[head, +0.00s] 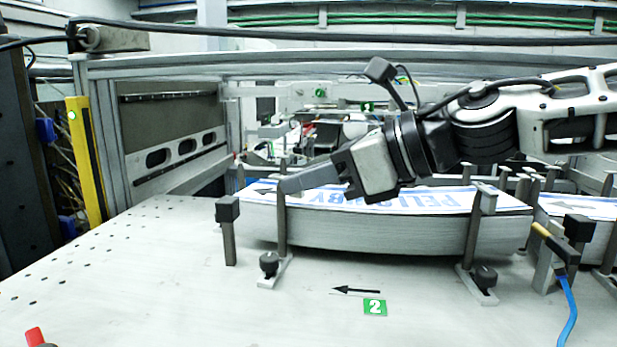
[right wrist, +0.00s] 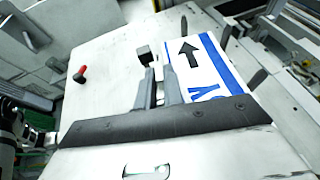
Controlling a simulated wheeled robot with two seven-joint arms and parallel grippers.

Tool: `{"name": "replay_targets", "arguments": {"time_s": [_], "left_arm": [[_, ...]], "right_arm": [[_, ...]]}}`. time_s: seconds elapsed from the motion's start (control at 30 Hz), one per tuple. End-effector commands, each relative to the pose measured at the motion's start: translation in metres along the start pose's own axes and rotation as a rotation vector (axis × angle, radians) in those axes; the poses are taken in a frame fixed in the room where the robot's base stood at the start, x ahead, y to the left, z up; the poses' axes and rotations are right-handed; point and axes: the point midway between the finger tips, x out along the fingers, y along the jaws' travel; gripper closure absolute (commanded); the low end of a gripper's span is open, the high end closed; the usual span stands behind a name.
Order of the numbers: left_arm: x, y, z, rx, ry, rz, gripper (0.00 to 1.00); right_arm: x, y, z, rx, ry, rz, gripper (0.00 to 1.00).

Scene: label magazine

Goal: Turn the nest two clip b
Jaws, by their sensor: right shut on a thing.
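The nest two label stack (head: 390,236) is a thick pile with white and blue printed tops, between upright posts behind the green "2" sign (head: 375,307). My right gripper (head: 284,186) comes in from the right over the stack. Its fingers are shut at the top of the left front post (head: 282,230), on what appears to be its clip, which they hide. The right wrist view shows the fingers (right wrist: 158,76) beside the label's arrow. Another clip (head: 485,197) tops the right front post. No readable letter shows which clip is b. My left gripper is not in view.
A dark-capped post (head: 228,210) stands just left of the held post. Black knobs (head: 269,263) sit at the post feet. A sensor with a blue cable (head: 562,247) and another stack stand right. The table front (head: 170,290) is largely clear.

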Motion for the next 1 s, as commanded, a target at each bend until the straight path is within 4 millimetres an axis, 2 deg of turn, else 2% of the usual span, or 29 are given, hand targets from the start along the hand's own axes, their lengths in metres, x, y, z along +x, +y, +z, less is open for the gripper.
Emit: {"name": "replay_targets", "arguments": {"time_s": [1.0], "left_arm": [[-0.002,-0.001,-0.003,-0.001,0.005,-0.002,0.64]], "right_arm": [[0.014,0.029,0.005,0.338,0.003,-0.834,1.00]]}}
